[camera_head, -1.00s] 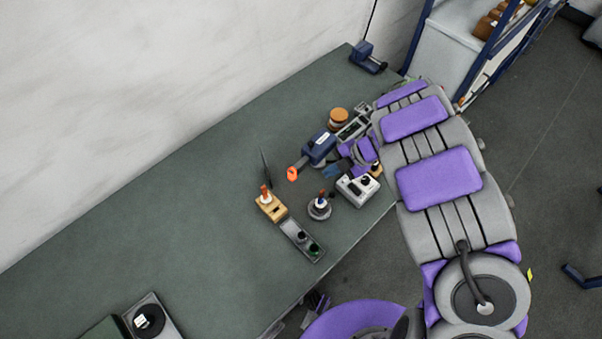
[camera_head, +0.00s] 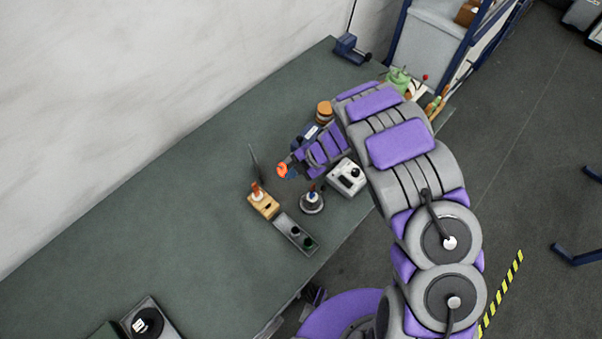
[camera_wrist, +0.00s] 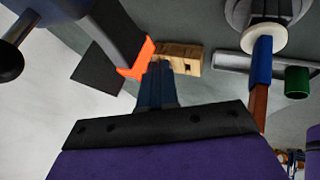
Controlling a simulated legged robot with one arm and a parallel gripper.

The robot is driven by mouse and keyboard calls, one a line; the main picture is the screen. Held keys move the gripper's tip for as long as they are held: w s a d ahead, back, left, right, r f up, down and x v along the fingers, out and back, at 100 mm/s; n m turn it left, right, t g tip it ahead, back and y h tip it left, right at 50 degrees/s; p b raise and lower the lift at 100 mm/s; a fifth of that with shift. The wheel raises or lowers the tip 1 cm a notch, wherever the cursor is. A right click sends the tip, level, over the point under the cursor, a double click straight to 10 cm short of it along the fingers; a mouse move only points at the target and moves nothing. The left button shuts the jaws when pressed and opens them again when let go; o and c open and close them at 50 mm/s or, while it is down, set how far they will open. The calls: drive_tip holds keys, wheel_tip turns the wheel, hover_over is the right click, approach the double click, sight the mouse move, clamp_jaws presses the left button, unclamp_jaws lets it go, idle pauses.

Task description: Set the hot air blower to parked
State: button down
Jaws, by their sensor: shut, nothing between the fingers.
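The hot air blower has a dark blue body (camera_head: 311,132) and an orange nozzle tip (camera_head: 282,170) in the head view. My arm hides much of its body. In the wrist view its dark body (camera_wrist: 112,28) comes in from the upper left, ending in the orange tip (camera_wrist: 138,58). My gripper (camera_head: 291,173) is shut and empty, close beside the nozzle. In the wrist view the closed fingers (camera_wrist: 160,70) lie just right of the orange tip; I cannot tell whether they touch it.
A wooden block with an orange-brown handle (camera_head: 264,206), a round-based stick (camera_head: 312,203), a grey panel with knobs (camera_head: 288,226) and a white box (camera_head: 347,180) stand close by. A thin dark plate (camera_head: 255,163) stands behind.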

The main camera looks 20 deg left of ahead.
drive_tip(key=shift+a, duration=0.35)
drive_tip(key=w+a+m+t+p, duration=0.1)
drive_tip(key=a+m+t+p, duration=0.1)
drive_tip(key=a, duration=0.5)
drive_tip(key=shift+w+a+m+t+y+p, duration=0.15)
drive_tip(key=shift+w+m+t+y+p, duration=0.25)
drive_tip(key=shift+m+p, duration=0.7)
drive_tip(key=shift+r, duration=0.15)
